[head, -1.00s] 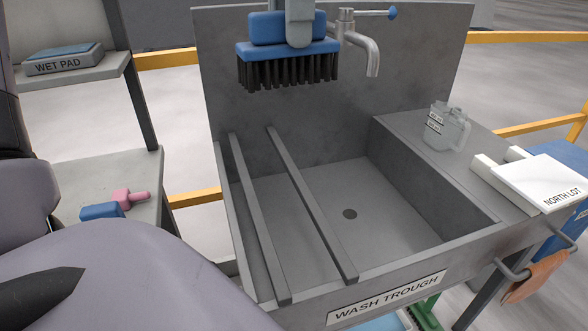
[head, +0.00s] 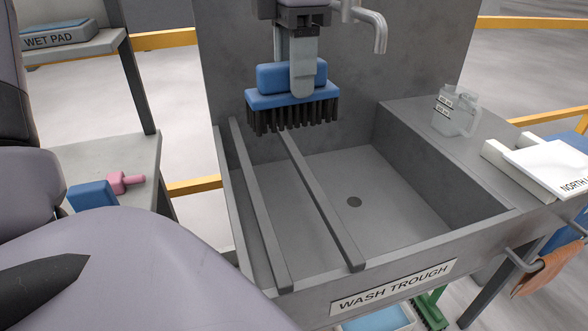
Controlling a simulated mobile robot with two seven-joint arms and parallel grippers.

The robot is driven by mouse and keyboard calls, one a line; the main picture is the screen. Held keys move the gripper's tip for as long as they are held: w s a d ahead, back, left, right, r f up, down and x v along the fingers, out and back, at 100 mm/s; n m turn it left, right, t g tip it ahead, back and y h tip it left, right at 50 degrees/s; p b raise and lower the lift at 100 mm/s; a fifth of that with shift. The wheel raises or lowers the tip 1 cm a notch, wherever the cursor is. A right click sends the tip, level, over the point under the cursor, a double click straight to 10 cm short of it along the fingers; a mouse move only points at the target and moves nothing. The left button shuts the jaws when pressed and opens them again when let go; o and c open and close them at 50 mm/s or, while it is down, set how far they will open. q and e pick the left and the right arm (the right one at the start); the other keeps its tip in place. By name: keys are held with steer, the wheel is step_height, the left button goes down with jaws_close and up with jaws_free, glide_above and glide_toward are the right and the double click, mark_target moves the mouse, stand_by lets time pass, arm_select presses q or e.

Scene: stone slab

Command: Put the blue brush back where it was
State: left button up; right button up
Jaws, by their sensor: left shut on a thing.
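The blue brush (head: 265,101) has a blue block on top and dark bristles pointing down. My left gripper (head: 301,88) comes down from the top of the head view and is shut on the brush's upper blue block. The brush hangs level over the back left part of the wash trough (head: 400,208), above the far ends of two rails (head: 318,203) that run front to back across it. I cannot tell whether the bristles touch the rails. My right gripper is not in view.
A tap (head: 379,35) juts out behind the brush on the right. A clear jug (head: 455,112) and a white "NORTH LOT" board (head: 550,163) stand on the right ledge. A shelf on the left holds a blue block (head: 93,195) and a pink item (head: 125,181).

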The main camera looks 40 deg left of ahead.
arm_select(q)
step_height(320, 180, down, 19)
steer(key=b, duration=0.1)
steer(key=shift+b, duration=0.4)
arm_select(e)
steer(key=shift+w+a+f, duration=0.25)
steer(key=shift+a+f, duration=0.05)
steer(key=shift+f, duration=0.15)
arm_select(q)
steer(key=shift+f+b, duration=0.35)
steer(key=shift+b, duration=0.05)
steer(key=o, duration=1.1)
steer(key=shift+r, duration=0.1)
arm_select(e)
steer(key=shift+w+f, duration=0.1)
arm_select(q)
steer(key=shift+s+d+r+p, duration=0.15)
steer(key=shift+r+p, duration=0.15)
steer(key=shift+r, duration=1.5)
steer(key=shift+s+d+r+p, duration=0.15)
steer(key=shift+r+p, duration=0.1)
steer(key=shift+r, duration=1.55)
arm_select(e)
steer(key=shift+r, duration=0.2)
